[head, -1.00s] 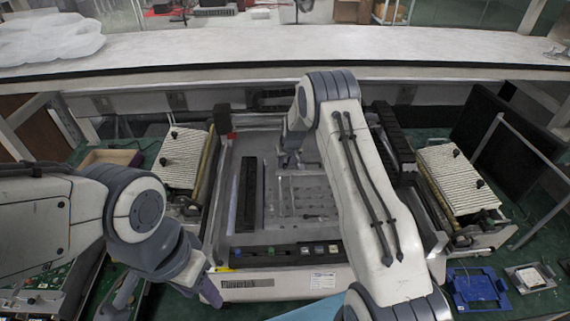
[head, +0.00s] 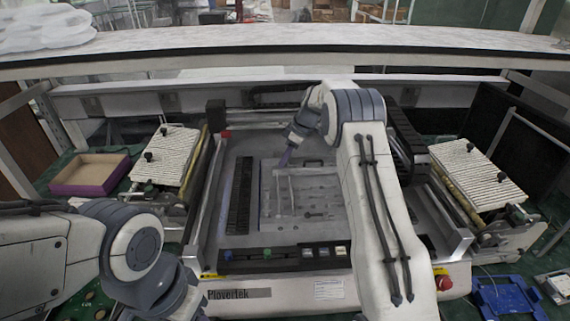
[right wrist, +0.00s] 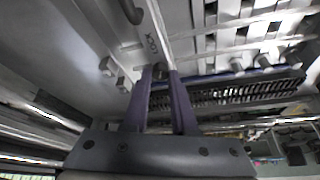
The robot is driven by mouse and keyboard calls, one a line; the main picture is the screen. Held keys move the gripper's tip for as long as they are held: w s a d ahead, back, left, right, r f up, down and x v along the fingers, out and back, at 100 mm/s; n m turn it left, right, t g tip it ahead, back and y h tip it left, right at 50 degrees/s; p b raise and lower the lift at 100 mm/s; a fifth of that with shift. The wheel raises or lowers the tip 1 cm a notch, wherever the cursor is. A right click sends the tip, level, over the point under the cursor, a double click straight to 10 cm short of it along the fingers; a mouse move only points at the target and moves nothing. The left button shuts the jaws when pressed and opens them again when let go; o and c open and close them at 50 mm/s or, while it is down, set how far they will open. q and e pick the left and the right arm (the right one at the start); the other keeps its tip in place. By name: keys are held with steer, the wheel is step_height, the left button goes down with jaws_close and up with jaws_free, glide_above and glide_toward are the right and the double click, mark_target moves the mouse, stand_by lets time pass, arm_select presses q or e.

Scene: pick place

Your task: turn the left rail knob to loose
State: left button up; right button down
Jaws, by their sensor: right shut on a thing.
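My right gripper (head: 285,160) reaches down over the grey plate (head: 310,183) inside the machine in the head view. In the right wrist view its two purple fingers (right wrist: 160,75) are shut on a small dark knob, the left rail knob (right wrist: 160,71), mostly hidden between the tips.
Ribbed white feeders (head: 165,156) stand left of the machine, with another (head: 478,176) on the right. A purple-edged box (head: 90,175) lies far left. A button panel (head: 270,259) and red stop button (head: 443,282) are at the front. A blue tray (head: 507,298) lies front right.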

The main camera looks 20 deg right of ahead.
steer(key=shift+d+r+n+g+p, duration=0.15)
steer(key=shift+n+g+p, duration=0.25)
steer(key=shift+n, duration=0.8)
steer(key=shift+w+n+g+y+p, duration=0.1)
steer(key=shift+n+g+y+p, duration=0.3)
steer(key=shift+n, duration=0.6)
steer(key=c, duration=0.7)
jaws_free()
steer(key=v, duration=1)
steer(key=shift+d+r, duration=0.1)
